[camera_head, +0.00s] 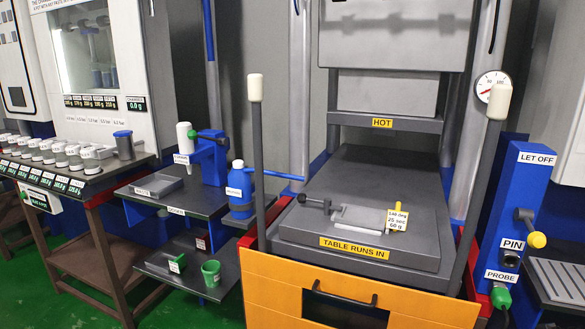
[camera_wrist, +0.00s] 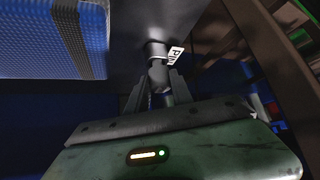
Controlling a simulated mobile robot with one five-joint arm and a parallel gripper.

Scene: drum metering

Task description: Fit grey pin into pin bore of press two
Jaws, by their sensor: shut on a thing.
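My gripper (camera_wrist: 158,97) shows only in the wrist view. Its two dark fingers are shut on a dark grey cylinder, the grey pin (camera_wrist: 158,76). A pale ring and a white tag (camera_wrist: 176,56) with partly readable lettering are at its far end. I cannot tell whether that end touches the dark surface beyond. In the head view, the pin bore (camera_head: 510,260) is a dark opening under the PIN label on the blue post (camera_head: 532,190) right of the press (camera_head: 360,225). The bore looks empty. No press number is readable.
A yellow-knobbed handle (camera_head: 536,240) sticks out above the bore, and a green probe plug (camera_head: 501,297) sits below. Tall white-topped levers flank the press. A side stand (camera_head: 170,205) holds a blue bottle (camera_head: 240,190) and green cup (camera_head: 211,272). A blue block (camera_wrist: 50,40) is near my gripper.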

